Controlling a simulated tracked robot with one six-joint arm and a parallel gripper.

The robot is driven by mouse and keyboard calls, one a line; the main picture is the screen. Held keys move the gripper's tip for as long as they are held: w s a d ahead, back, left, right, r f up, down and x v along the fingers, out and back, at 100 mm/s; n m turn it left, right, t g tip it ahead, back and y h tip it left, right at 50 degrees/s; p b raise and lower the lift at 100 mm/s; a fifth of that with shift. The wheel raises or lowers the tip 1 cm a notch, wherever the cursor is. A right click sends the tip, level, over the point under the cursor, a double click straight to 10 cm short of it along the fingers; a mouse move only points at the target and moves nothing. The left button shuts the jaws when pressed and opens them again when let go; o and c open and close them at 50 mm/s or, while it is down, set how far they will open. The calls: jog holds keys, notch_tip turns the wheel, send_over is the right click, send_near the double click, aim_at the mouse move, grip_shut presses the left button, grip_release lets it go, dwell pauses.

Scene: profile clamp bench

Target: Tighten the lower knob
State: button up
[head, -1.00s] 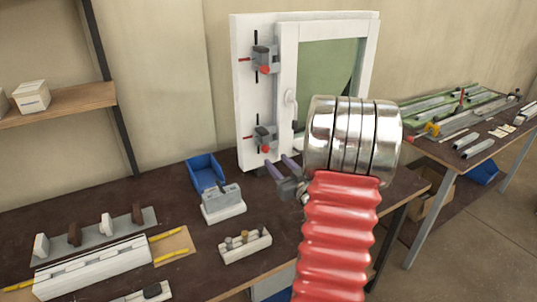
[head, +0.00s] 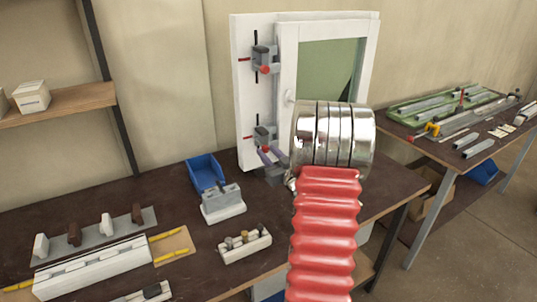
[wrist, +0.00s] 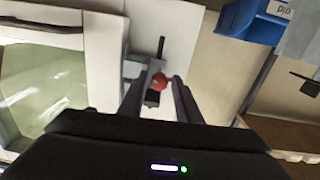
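The lower clamp (head: 263,134) is grey with a black bar and a red knob (head: 265,149), mounted low on the white frame (head: 248,110). My gripper (head: 272,154) is close to this knob, its purple-grey fingers partly hidden behind my wrist. In the wrist view the round red knob (wrist: 159,81) shows between the two dark fingers of my gripper (wrist: 158,86), with gaps on both sides. The fingers are apart; I cannot tell how far the tips reach along the knob. The upper clamp (head: 263,58) has a similar red knob (head: 264,69).
A blue bin (head: 205,173) and a grey block on a white base (head: 223,204) stand left of the frame on the dark bench. A white holder with pegs (head: 245,243) lies nearer. A second table (head: 470,140) with profiles is at the right.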

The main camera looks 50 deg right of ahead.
grip_shut()
jog(key=shift+m, duration=0.5)
jog(key=m, duration=1.2)
dwell(0.5)
jog(key=shift+o, duration=1.4)
grip_release()
jog(key=shift+r, duration=0.1)
jog(key=shift+s, duration=0.1)
